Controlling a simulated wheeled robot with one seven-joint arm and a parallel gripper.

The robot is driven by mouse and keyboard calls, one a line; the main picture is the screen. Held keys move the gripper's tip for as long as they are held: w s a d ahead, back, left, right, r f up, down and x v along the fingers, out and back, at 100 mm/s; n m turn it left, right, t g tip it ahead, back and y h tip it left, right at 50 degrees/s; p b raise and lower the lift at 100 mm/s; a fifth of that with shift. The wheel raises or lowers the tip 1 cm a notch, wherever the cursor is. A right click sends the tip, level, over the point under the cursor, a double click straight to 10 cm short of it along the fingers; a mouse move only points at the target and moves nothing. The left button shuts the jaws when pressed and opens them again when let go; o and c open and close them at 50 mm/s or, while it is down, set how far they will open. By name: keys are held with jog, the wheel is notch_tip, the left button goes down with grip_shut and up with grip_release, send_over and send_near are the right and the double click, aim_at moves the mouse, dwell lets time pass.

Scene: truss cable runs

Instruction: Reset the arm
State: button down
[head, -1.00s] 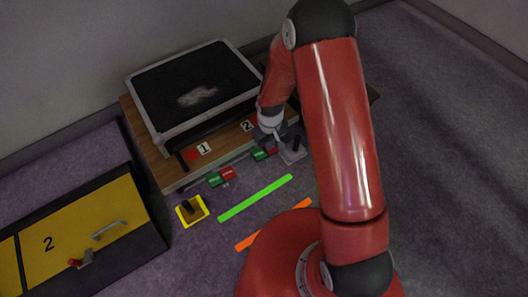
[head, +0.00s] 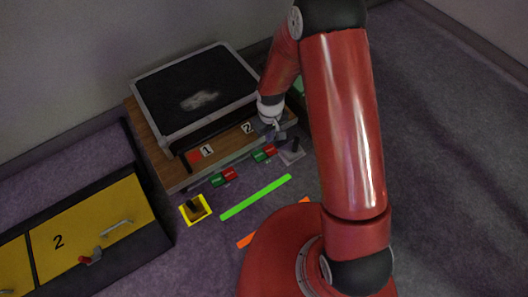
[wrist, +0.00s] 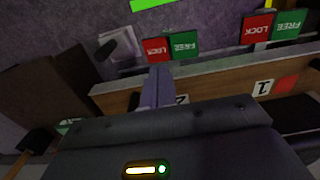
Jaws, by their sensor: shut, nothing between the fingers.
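My red arm reaches over the right end of a wooden bench in the head view. My gripper (head: 272,130) is at the bench's front edge, close to the number 2 label (head: 247,127). In the wrist view my gripper (wrist: 158,72) is shut and empty, its fingers together in front of the bench's wooden edge (wrist: 215,79). A small grey plate with a black lever (head: 292,150) sits just right of my gripper; it also shows in the wrist view (wrist: 117,46).
Red and green lock/free tags (head: 223,177) hang along the bench front. A black-topped case (head: 195,90) lies on the bench. A yellow cabinet (head: 90,225) stands at lower left. A yellow-framed box (head: 195,209), a green strip (head: 256,197) and an orange strip (head: 246,240) lie on the floor.

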dwell(0.4)
jog(key=s+d+r+m+t+p, duration=0.15)
jog(key=d+r, duration=0.25)
jog(key=r, duration=0.9)
jog(key=s+d+r+m+t+p, duration=0.15)
jog(key=d+r, duration=0.25)
jog(key=r, duration=0.9)
jog(key=s+d+r+m+t+p, duration=0.1)
jog(key=s+d+r+m+p, duration=0.1)
jog(key=s+r, duration=0.6)
jog(key=s+d+r+m+t+p, duration=0.1)
jog(key=s+d+r+p, duration=0.2)
jog(key=s+r, duration=0.5)
jog(key=shift+s+d+r+m+t, duration=0.3)
jog(key=shift+s+d+m, duration=0.1)
jog(key=shift+s, duration=0.2)
